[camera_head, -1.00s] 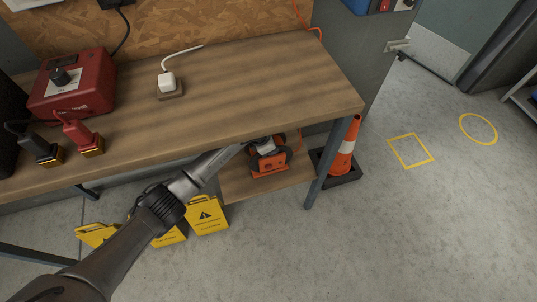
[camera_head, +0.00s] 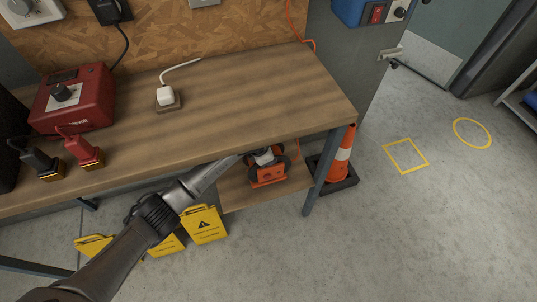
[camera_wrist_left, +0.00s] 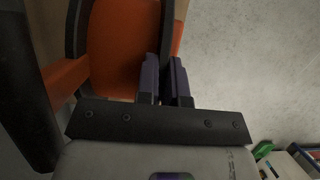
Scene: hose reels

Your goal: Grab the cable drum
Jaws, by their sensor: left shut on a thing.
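The cable drum (camera_head: 267,175) is orange with black round flanges. It is on the low shelf under the workbench, and the bench's front edge hides its upper part. My left arm reaches in from the left below the bench top, and my left gripper (camera_head: 265,156) is at the drum's top. In the left wrist view the orange drum (camera_wrist_left: 122,45) fills the upper left. The two dark fingers of the gripper (camera_wrist_left: 165,82) are shut on its black flange edge. My right gripper is in neither view.
The wooden bench top (camera_head: 250,95) is just above the arm. The low shelf (camera_head: 237,190) is beneath the drum, beside a bench leg (camera_head: 322,175). An orange traffic cone (camera_head: 341,160) stands right of that leg. Yellow warning signs (camera_head: 204,224) stand left. Open floor lies in front.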

